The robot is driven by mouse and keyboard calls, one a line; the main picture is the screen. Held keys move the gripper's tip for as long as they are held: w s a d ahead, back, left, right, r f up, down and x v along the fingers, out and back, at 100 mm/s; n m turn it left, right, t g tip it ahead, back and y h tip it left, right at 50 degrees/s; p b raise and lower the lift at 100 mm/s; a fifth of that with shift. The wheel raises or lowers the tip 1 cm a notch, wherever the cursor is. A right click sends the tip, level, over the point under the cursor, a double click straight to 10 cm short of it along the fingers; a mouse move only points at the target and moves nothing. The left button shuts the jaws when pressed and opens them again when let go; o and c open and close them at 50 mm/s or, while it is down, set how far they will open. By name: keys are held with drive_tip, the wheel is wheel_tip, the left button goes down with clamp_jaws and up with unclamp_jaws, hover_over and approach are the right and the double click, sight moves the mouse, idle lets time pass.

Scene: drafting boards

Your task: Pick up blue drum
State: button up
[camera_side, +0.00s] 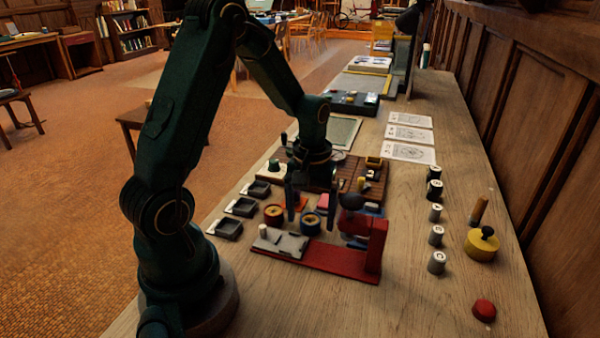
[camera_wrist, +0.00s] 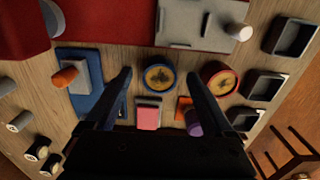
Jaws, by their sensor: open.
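The blue drum (camera_side: 310,224) is a short round drum with a yellow top, standing on the wooden bench just behind the grey plate. In the wrist view the blue drum (camera_wrist: 159,78) shows between my two fingertips, with a gap on each side. My gripper (camera_side: 311,211) is open and empty, pointing down over the drum; its fingers (camera_wrist: 158,75) also show in the wrist view. I cannot tell exactly how far the fingertips are above the bench. A similar red drum (camera_side: 274,214) stands to the left, close beside the blue one.
A red stand (camera_side: 374,245) rises close to the right of my gripper. A grey plate (camera_side: 280,243) lies in front. Several dark open trays (camera_side: 228,229) line the left edge. A pink block (camera_wrist: 148,113) and a purple peg (camera_wrist: 193,122) lie near the drums.

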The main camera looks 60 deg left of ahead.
clamp_jaws()
